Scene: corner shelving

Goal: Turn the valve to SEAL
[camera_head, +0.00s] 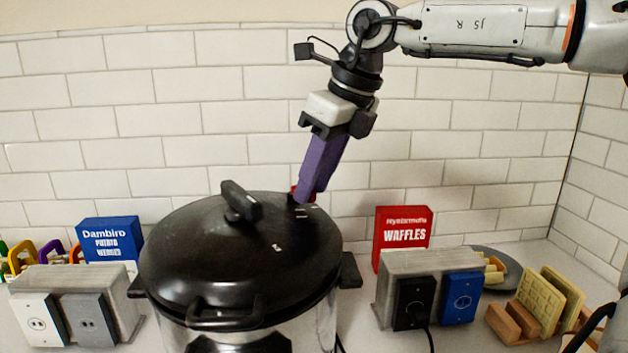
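A large pressure cooker with a black lid (215,265) stands on the counter. The lid has a raised black handle (240,200) and small white marks near its back right edge. The valve (295,189) is at that edge, a small part with red showing, mostly hidden behind my fingers. My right gripper (306,198) reaches down from the upper right, its purple fingers tilted with their tips at the valve. The fingers overlap in this view, so their gap and any contact with the valve are hidden.
A grey outlet box (75,285) and a blue box (110,238) stand left of the cooker. Another outlet box (428,265), a red waffles box (403,232) and a wooden holder with waffles (515,320) stand right. A tiled wall (120,130) closes the back.

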